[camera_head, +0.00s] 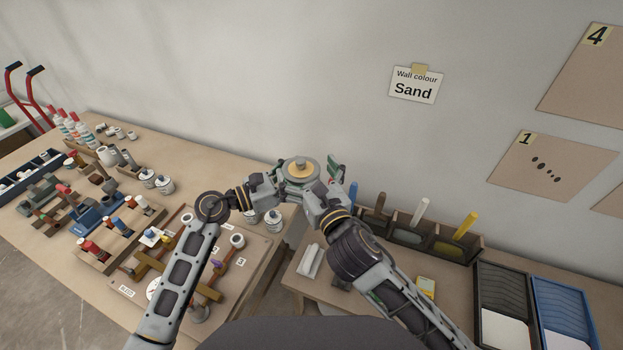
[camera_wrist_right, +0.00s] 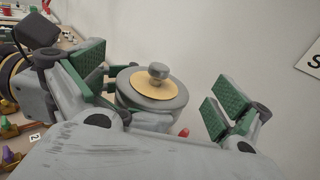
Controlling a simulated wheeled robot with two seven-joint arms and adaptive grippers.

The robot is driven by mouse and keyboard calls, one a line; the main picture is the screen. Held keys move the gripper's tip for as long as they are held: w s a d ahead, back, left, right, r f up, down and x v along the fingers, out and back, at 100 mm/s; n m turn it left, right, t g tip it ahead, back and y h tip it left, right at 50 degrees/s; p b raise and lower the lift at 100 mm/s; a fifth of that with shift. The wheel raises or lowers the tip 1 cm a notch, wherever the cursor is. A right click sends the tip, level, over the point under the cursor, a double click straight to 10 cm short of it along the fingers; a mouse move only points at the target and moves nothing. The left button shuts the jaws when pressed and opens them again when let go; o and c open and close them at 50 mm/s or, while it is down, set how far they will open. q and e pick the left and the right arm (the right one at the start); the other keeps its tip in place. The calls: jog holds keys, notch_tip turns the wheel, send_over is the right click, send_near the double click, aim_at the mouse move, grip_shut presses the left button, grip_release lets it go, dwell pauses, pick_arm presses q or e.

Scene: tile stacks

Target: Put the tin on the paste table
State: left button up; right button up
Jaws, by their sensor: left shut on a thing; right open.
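A round grey tin (camera_head: 301,168) with a tan disc and a small grey knob on top is held upright in the air between my two grippers, against the wall. My left gripper (camera_head: 281,178) is shut on it from the left. My right gripper (camera_head: 322,181) is open beside it. In the right wrist view the tin (camera_wrist_right: 152,92) shows between the spread green pads of my right gripper (camera_wrist_right: 160,100). A wooden table (camera_head: 300,290) stands at lower right; I cannot tell whether this or the left bench is the paste table.
The left bench (camera_head: 235,160) is crowded with tins, spools, bottles and tools. The right table carries a compartment box (camera_head: 400,238) with brushes, a yellow block (camera_head: 426,287), and black (camera_head: 503,290) and blue (camera_head: 562,305) trays. A "Sand" sign (camera_head: 414,88) hangs on the wall.

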aim_at(303, 166)
jog(key=shift+x, duration=1.8)
jog(key=c, duration=1.6)
jog(key=o, duration=1.6)
jog(key=shift+s, duration=0.1)
jog(key=v, duration=1.2)
